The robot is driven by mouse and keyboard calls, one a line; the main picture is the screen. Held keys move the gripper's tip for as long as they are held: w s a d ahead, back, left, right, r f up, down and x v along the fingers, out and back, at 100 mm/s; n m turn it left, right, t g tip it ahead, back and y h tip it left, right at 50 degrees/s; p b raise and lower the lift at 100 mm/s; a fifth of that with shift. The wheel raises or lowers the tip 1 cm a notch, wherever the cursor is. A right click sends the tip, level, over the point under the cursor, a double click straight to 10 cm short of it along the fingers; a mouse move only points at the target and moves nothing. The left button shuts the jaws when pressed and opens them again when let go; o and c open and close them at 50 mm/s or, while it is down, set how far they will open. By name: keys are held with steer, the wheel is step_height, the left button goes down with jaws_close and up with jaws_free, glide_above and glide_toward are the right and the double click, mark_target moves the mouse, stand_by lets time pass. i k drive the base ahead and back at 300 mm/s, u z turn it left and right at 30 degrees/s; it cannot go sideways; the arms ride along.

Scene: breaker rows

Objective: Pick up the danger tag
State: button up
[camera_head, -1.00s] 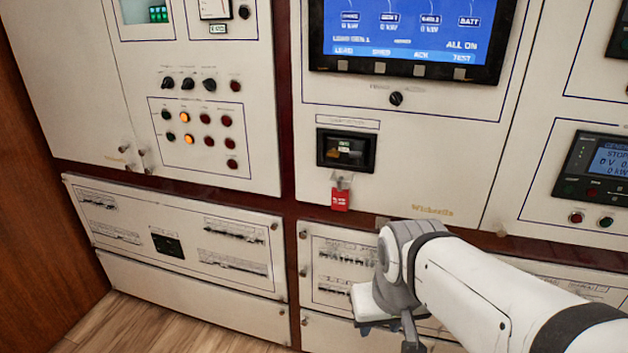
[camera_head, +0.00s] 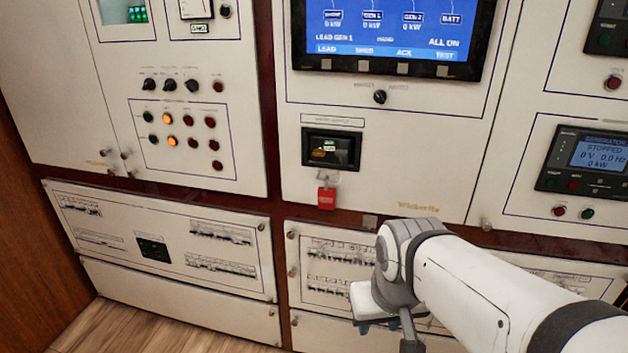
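The danger tag (camera_head: 326,198) is a small red tag with a pale top. It hangs just below a small dark-framed window (camera_head: 331,150) on the white middle panel. My gripper (camera_head: 385,330) is at the lower middle, below and to the right of the tag, in front of the lower breaker panel. It is apart from the tag. Its fingers point down and are mostly hidden by the wrist and cut off by the frame edge, so I cannot see whether they are open or shut.
A lower panel (camera_head: 310,270) with breaker rows lies behind my arm, and another (camera_head: 160,240) is to the left. A blue screen (camera_head: 390,30) is above. Small knobs (camera_head: 379,97) stick out from the panels. The space in front of the tag looks clear.

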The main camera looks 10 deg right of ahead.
mark_target(327, 196)
steer(key=z, duration=3.55)
steer(key=k, duration=2.05)
steer(key=u, duration=1.1)
steer(key=i, duration=0.5)
steer(key=u, duration=0.1)
